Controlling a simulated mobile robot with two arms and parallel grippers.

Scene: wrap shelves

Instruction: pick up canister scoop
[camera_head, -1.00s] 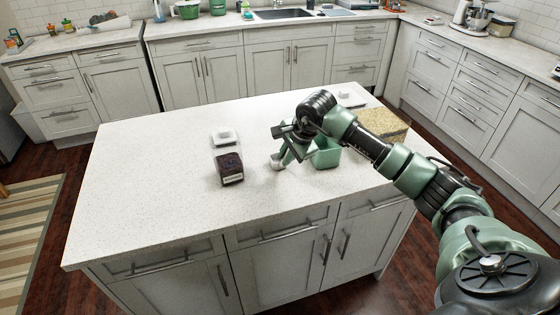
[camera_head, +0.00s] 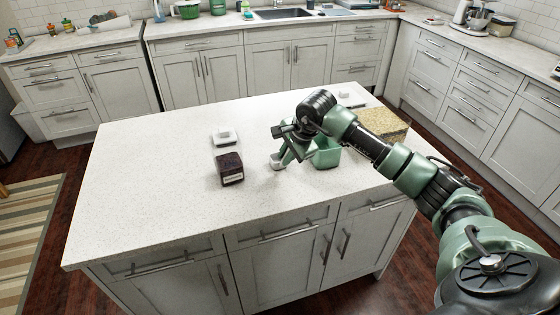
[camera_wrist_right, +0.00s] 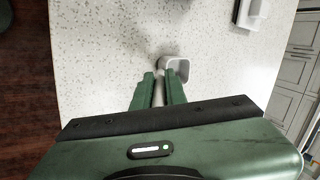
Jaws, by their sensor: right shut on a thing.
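The canister scoop (camera_head: 277,161) is small and pale grey-white, at the island countertop in the head view. Its cup (camera_wrist_right: 177,66) shows beyond the fingertips in the right wrist view. My right gripper (camera_wrist_right: 159,84) is shut on the scoop's handle, which lies between the two green fingers. In the head view my right gripper (camera_head: 284,155) is over the counter beside a green container. I cannot tell whether the scoop touches the counter. My left gripper is not in view.
A dark-filled canister (camera_head: 229,169) stands left of the scoop, with a white lid (camera_head: 224,136) behind it. A green container (camera_head: 327,154) and a grain-filled box (camera_head: 384,125) stand to the right. The countertop's left side (camera_head: 145,175) is clear.

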